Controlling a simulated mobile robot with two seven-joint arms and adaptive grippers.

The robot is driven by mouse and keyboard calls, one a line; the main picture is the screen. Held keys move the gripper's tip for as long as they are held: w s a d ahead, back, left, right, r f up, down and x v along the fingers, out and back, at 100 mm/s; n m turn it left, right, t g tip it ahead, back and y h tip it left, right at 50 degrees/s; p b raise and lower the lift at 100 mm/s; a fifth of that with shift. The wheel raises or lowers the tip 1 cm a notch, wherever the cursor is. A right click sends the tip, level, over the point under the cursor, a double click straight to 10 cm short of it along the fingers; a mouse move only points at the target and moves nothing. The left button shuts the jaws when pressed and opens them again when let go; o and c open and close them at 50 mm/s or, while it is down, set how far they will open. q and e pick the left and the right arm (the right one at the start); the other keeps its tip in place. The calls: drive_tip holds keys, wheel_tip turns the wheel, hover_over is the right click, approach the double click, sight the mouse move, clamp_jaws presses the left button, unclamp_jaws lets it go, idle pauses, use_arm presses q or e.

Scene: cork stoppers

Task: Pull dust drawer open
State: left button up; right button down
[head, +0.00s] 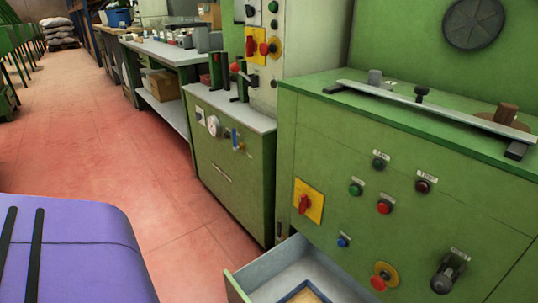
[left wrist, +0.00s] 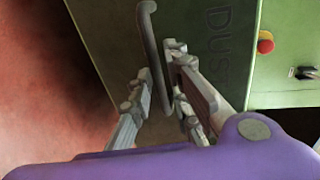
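The dust drawer (head: 275,268) stands pulled out from the base of the green machine in the head view, its pale grey inside showing. A blue-rimmed tray lies in it, cut off by the frame's bottom edge. In the left wrist view, the dark green drawer front (left wrist: 205,55) bears the letters "DUST" and a grey bar handle (left wrist: 153,50). My left gripper (left wrist: 160,62) has its fingers apart, one on each side of the handle, with a gap visible on the left. Firm contact cannot be seen. My right gripper is in neither view.
The green machine (head: 330,150) carries buttons, a red-yellow switch (head: 308,201) and a lever above the drawer. A second green cabinet (head: 232,165) stands to its left. The red floor (head: 110,150) left of the machines is free.

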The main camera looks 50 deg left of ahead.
use_arm(q)
drive_tip(key=v, duration=1.1)
drive_tip(key=shift+s, duration=0.4)
drive_tip(key=shift+w, duration=0.1)
